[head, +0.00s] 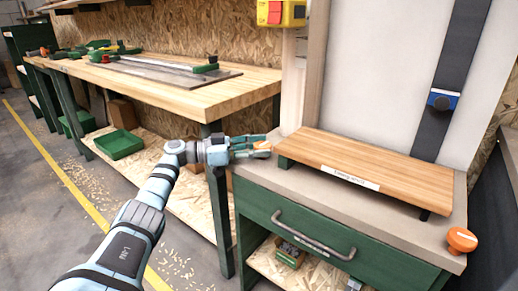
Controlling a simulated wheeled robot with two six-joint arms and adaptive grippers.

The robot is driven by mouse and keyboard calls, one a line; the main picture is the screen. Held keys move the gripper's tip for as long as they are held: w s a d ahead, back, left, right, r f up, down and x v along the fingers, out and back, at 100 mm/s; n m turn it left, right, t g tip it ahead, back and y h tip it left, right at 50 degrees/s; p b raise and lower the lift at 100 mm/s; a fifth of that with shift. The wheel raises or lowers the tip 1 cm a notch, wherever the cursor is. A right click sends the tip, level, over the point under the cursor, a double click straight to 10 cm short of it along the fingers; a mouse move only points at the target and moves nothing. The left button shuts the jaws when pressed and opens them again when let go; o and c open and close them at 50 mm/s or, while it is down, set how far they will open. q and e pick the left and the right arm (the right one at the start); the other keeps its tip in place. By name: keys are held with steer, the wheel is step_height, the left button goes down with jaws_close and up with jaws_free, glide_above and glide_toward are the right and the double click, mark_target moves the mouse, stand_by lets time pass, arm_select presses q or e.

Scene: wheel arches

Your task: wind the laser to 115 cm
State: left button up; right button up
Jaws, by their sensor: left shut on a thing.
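A blue box (442,100), which may be the laser, sits on a dark upright rail (462,50) against a pale panel. My left gripper (258,147) is at the left end of the grey-topped cabinet, beside the wooden board. It is shut on an orange knob (262,145), partly hidden by the fingers. A second orange knob (462,239) stands free at the cabinet's front right corner. No height scale can be read. My right gripper is not in view.
A wooden board (390,168) with a white label (350,177) lies on the cabinet (295,200). A workbench (190,95) with tools stands behind on the left. A yellow and red switch box (281,12) hangs above. A green crate (119,144) sits on the low shelf.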

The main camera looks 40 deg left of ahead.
arm_select(q)
steer(key=shift+a+r+h, duration=0.1)
steer(key=shift+h, duration=0.3)
steer(key=o, duration=1.1)
steer(key=shift+o, duration=0.2)
steer(key=v, duration=0.7)
steer(key=shift+s+a, duration=0.1)
steer(key=shift+a, duration=0.1)
steer(key=shift+c, duration=0.4)
